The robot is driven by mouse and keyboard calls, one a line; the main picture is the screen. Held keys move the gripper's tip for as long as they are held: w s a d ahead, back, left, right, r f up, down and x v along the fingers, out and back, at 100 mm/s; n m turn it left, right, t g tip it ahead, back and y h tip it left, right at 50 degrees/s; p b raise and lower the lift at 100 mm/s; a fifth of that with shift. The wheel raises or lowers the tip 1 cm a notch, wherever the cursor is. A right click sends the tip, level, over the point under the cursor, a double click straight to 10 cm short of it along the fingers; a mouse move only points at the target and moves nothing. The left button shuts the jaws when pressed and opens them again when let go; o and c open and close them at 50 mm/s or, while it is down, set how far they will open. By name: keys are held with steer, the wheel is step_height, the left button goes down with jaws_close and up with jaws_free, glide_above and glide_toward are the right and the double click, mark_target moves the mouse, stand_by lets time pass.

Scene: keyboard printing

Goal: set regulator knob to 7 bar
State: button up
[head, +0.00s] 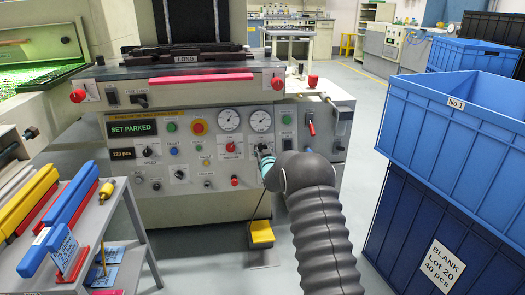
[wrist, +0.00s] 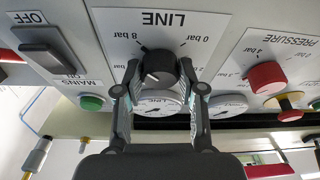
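A round gauge (wrist: 158,108) marked LINE shows between the fingers.
A PRESSURE plate with a red knob (wrist: 266,77) is at the right in the wrist view; a MAINS switch (wrist: 45,48) is at the left. Blue crates (head: 460,120) stand right of my arm. A yellow pedal (head: 261,233) is on the floor below the panel.

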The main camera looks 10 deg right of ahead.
steer(key=shift+f+n+b, duration=0.15)
steer(key=shift+n+b, duration=0.25)
steer(key=shift+b, duration=0.2)
steer(key=n+y+b, duration=0.1)
steer(key=n+b, duration=0.1)
steer(key=shift+b, duration=0.4)
steer(key=shift+d+r+n+g+y+b, duration=0.15)
steer(key=shift+n+g+y+b, duration=0.2)
steer(key=shift+n+b, duration=0.65)
steer(key=shift+a+r+n+g+y+b, duration=0.1)
steer(key=shift+n+g+y+b, duration=0.25)
steer(key=shift+n, duration=1.25)
steer(key=shift+y, duration=0.3)
steer(key=o, duration=1.1)
steer(key=shift+o, duration=0.2)
steer(key=f+v, duration=0.1)
steer(key=v, duration=1.1)
steer(key=shift+r, duration=0.3)
